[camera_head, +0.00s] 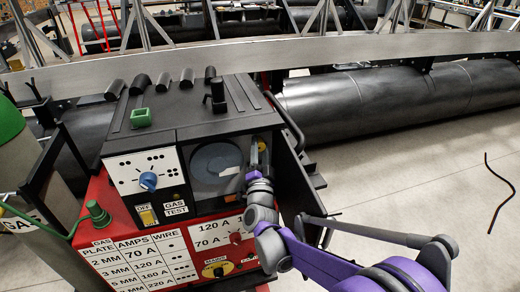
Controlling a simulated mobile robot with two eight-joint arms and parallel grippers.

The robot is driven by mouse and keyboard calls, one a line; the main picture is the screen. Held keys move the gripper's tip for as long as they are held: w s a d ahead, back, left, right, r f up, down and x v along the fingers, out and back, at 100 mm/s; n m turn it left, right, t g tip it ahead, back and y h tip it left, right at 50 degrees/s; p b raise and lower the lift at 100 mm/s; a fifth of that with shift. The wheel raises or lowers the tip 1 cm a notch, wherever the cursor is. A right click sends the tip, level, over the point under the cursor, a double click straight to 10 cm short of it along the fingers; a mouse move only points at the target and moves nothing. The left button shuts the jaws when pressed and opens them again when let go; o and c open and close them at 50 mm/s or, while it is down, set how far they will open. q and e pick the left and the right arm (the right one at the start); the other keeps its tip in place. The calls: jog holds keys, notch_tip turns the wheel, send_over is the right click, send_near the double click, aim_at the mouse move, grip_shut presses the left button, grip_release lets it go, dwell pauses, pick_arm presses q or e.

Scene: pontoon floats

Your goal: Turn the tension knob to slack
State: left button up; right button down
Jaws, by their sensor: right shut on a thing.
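A red and black welding machine (88,215) stands at the left centre, with an open bay on its right front. In the bay is a round grey-blue spool (216,160). My right gripper (257,158) reaches into the right side of this bay from the lower right. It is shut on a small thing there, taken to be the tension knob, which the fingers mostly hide. Which setting the knob is at cannot be read. My left gripper is out of view.
A blue dial (148,181) sits on the white panel left of the bay, above a yellow switch (147,216). Black pontoon floats (400,98) lie behind. The floor (420,185) at right is mostly clear.

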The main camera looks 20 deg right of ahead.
jog(key=shift+n, duration=0.3)
jog(key=shift+c, duration=2.1)
grip_release()
jog(key=v, duration=1)
jog(key=shift+s+f+b, duration=0.25)
jog(key=shift+s+b, duration=0.1)
jog(key=shift+b, duration=0.1)
